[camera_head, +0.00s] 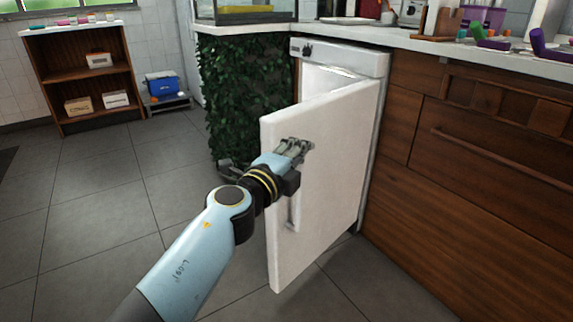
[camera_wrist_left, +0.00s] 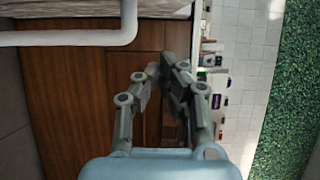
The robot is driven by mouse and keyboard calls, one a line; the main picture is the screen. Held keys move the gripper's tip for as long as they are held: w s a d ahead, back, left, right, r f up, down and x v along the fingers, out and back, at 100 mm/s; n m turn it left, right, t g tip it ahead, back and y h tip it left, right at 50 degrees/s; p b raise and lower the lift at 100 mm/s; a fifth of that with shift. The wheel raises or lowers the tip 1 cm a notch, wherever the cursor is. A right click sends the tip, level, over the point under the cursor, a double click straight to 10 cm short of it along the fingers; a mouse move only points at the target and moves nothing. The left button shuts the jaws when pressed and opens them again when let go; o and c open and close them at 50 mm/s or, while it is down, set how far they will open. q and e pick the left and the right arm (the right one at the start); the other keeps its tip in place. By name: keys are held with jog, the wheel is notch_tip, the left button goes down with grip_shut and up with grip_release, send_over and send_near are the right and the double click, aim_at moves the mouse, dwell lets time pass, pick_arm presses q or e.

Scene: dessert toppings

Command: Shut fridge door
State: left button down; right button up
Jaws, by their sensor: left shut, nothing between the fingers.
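The white fridge door (camera_head: 325,150) stands partly open in the head view, swung out from the small fridge (camera_head: 345,58) under the counter. A bright strip of the inside shows above the door. My left gripper (camera_head: 305,146) is shut and empty in front of the door's outer face, near its upper left part. I cannot tell whether it touches the door. In the left wrist view the gripper (camera_wrist_left: 160,72) shows with its fingertips close together, and a white bar (camera_wrist_left: 70,38) shows at the upper left. My right gripper is out of view.
Wooden drawers (camera_head: 480,190) stand right of the fridge, below a white counter (camera_head: 440,45) with several items. A leafy green panel (camera_head: 240,95) is left of the fridge. A wooden shelf (camera_head: 85,65) and blue box (camera_head: 162,86) stand further back. The tiled floor at left is clear.

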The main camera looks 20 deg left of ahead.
pick_arm(q)
jog(key=shift+w+a+b, duration=0.35)
jog(key=shift+w+a, duration=1.2)
jog(key=shift+a, duration=0.15)
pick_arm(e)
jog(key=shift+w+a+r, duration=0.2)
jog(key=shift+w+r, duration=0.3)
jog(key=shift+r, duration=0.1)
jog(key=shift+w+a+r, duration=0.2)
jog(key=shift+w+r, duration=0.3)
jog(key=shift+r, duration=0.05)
